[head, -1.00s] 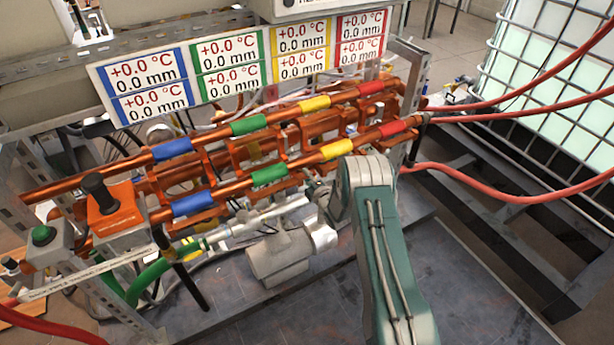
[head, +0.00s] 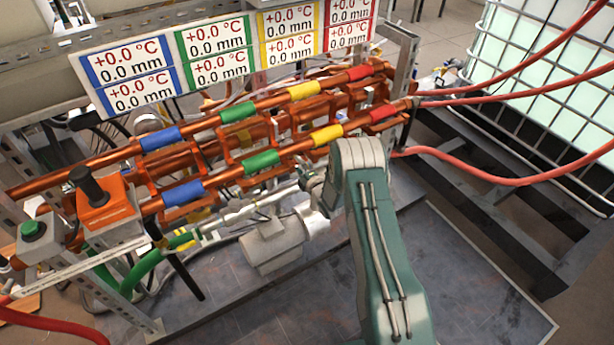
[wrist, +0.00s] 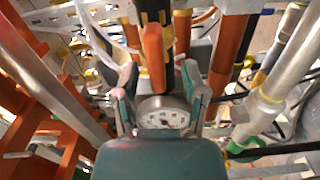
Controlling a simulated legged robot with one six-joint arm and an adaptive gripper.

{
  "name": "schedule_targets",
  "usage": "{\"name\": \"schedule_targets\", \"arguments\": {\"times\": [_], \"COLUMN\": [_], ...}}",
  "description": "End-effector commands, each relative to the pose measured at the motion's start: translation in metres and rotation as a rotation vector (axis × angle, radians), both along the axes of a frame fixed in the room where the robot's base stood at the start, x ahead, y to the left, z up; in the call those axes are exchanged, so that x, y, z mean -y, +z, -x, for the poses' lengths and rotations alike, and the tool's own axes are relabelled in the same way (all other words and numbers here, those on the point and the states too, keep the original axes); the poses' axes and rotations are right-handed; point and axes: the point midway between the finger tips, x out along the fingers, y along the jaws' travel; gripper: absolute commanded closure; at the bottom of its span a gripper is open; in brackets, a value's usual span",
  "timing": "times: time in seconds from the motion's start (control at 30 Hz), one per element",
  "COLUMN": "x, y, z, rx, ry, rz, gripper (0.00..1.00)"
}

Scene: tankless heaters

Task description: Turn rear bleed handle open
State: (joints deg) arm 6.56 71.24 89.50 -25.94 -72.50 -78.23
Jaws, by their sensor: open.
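In the wrist view, my gripper (wrist: 160,84) is open, its two teal fingers standing apart on either side of a round dial gauge (wrist: 163,117) with a white face. Beyond the gauge, an orange bar-like piece with a dark end (wrist: 155,55) points up between the fingers; I cannot tell for sure whether it is the rear bleed handle. Nothing is clearly held. In the head view, my green arm reaches to the lower copper pipes (head: 240,180), and most of the gripper is hidden at the arm's far end. No bleed handle can be made out there.
Copper pipes with coloured bands run across the rig under a display panel (head: 225,58). A grey motor-like body (head: 275,245) sits below. An orange box with a black knob (head: 103,205) stands left. Red hoses (head: 500,175) run right. In the wrist view, metal pipes (wrist: 285,75) crowd the right.

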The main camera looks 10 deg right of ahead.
Motion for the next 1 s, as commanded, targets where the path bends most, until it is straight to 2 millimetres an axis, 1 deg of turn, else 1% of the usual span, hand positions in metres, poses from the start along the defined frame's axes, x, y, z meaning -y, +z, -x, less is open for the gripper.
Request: {"name": "schedule_targets", "arguments": {"times": [0.3,0.4,0.5,0.67,1.0], "x": [0.020,0.024,0.028,0.030,0.030], "y": [-0.001,-0.001,-0.002,-0.002,-0.002], "z": [0.061,0.078,0.090,0.099,0.099], "rx": [-0.005,-0.005,-0.005,-0.004,-0.003], "ry": [-0.002,-0.001,0.000,0.002,0.002], "rz": [0.001,0.000,0.002,0.001,0.001], "gripper": [0.44,0.44,0.44,0.44,0.44]}}
